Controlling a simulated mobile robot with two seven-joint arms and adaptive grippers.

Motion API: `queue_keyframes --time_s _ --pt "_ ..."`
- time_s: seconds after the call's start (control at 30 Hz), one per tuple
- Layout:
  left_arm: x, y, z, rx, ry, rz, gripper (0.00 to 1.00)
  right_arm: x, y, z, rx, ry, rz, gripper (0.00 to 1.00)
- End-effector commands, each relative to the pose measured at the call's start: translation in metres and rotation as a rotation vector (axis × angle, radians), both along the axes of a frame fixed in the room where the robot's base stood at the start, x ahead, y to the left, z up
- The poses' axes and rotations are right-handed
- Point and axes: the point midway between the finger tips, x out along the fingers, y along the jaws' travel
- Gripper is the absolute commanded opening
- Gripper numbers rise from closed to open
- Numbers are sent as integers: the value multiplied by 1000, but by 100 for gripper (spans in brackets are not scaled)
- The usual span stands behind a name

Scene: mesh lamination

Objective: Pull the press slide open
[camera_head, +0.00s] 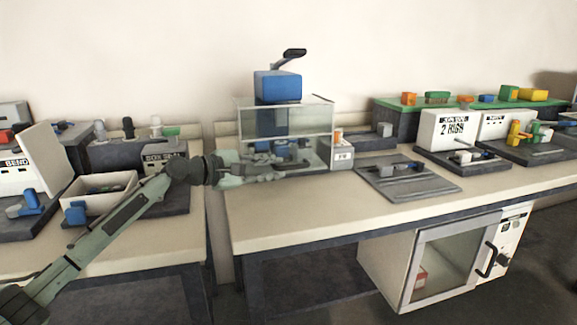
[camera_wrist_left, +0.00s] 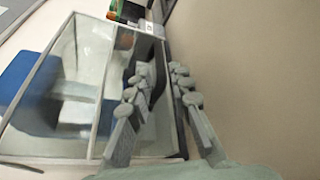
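The press (camera_head: 277,86) stands on the middle bench, with a blue head, a black lever on top and a clear guard (camera_head: 290,122) below. Blue and grey parts (camera_head: 290,148) show low behind my gripper; I cannot tell which is the slide. My left gripper (camera_head: 275,170) is at the press's lower front, its fingers pointing right. In the left wrist view my left gripper (camera_wrist_left: 157,82) has its fingers apart, beside the framed clear guard (camera_wrist_left: 85,85). A dark edge shows near the fingers; I cannot tell whether they touch it. My right gripper is out of view.
A small white labelled box (camera_head: 342,156) stands right of the press. A grey plate fixture (camera_head: 405,188) lies further right. The front of the middle bench (camera_head: 300,215) is clear. A white bin (camera_head: 100,197) sits on the left bench under my arm.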

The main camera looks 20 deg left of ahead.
Motion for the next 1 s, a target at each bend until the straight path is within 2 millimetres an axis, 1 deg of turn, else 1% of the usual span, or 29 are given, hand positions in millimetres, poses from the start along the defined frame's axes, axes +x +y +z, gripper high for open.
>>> queue_keyframes --time_s 0.03,0.1,0.3,0.63,0.67,0.8,1.0 --pt "8 -6 -1 -2 0 0 20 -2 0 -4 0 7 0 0" --pt "16 -12 -3 -2 0 0 20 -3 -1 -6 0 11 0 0" --pt "34 -24 -9 -1 0 1 20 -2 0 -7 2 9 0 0" --pt "37 -27 -11 0 0 1 20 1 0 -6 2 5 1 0" --pt "37 -27 -11 0 0 1 18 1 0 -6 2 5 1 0" --pt "37 -27 -11 0 0 1 1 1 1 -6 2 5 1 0" --pt "37 -27 -11 0 1 1 0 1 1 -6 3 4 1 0"
